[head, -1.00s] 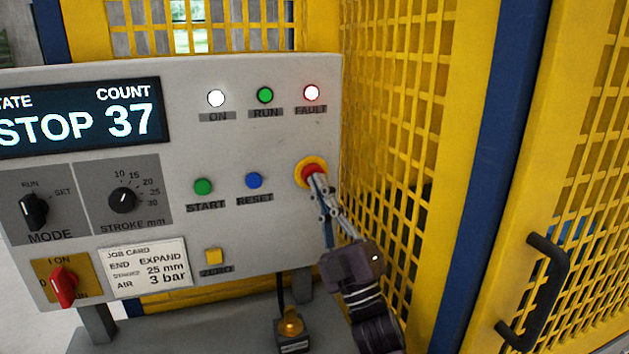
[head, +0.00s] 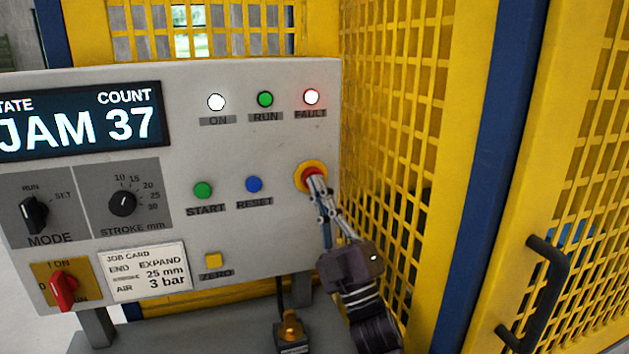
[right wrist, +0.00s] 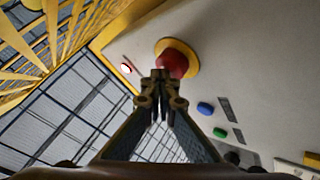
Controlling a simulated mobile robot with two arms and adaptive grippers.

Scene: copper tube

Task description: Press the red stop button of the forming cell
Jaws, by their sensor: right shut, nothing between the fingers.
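The red stop button (head: 311,171) sits on a yellow ring at the right side of the grey control panel (head: 255,140). My right gripper (head: 315,180) is shut and empty, with its fingertips at the button's face, covering part of it in the head view. In the right wrist view the red stop button (right wrist: 172,60) shows just beyond the closed fingertips (right wrist: 160,76); I cannot tell for sure whether they touch. The display (head: 80,118) reads JAM and COUNT 37. The FAULT lamp (head: 312,97) is lit. My left gripper is not in view.
The green START button (head: 203,190) and blue RESET button (head: 254,184) are left of the stop button. A yellow mesh guard (head: 395,120) stands close on the right, with a black handle (head: 540,290) beyond. A red rotary switch (head: 64,290) is at lower left.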

